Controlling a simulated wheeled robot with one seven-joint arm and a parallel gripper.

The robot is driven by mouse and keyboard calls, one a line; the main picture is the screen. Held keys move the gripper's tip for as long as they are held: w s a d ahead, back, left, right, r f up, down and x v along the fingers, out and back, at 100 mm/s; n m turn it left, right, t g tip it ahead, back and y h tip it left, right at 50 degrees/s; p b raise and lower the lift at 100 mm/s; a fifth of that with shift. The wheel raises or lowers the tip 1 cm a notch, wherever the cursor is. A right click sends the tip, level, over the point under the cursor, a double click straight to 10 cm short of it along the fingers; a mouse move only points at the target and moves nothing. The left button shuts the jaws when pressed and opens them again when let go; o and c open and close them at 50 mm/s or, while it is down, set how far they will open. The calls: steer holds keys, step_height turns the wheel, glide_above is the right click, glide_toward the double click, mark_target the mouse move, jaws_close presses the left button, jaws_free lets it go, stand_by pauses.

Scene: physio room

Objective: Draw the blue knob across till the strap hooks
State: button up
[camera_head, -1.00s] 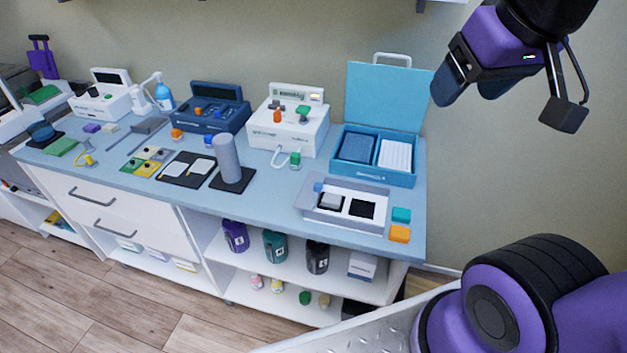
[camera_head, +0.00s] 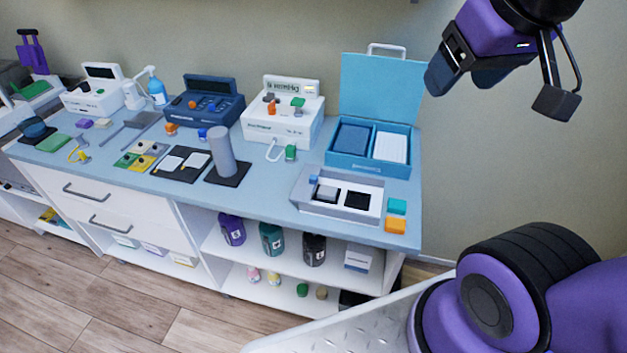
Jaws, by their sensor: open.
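A small blue knob (camera_head: 313,180) sits at the left end of a grey tray (camera_head: 306,207) on the right part of the counter. Beside it in the tray are a light grey block (camera_head: 327,192) and a black square (camera_head: 357,200). Another small blue piece (camera_head: 202,134) stands farther left, near the grey cylinder. I cannot make out a strap or hook at this size. My gripper (camera_head: 497,92) is open and empty, high at the upper right, well apart from the tray.
An open blue case (camera_head: 368,168) stands behind the tray. Teal (camera_head: 397,206) and orange (camera_head: 395,226) blocks lie to its right. A grey cylinder (camera_head: 222,152), white device (camera_head: 282,125) and dark blue device (camera_head: 203,107) stand leftward. The counter (camera_head: 262,192) is clear left of the tray.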

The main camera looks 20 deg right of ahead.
steer(key=shift+w, duration=0.1)
steer(key=c, duration=0.3)
steer(key=n+g, duration=0.2)
steer(key=g, duration=0.3)
glide_above(314, 176)
step_height(314, 176, down, 28)
steer(key=shift+c, duration=0.2)
step_height(314, 176, down, 10)
steer(key=shift+a, duration=0.1)
jaws_close()
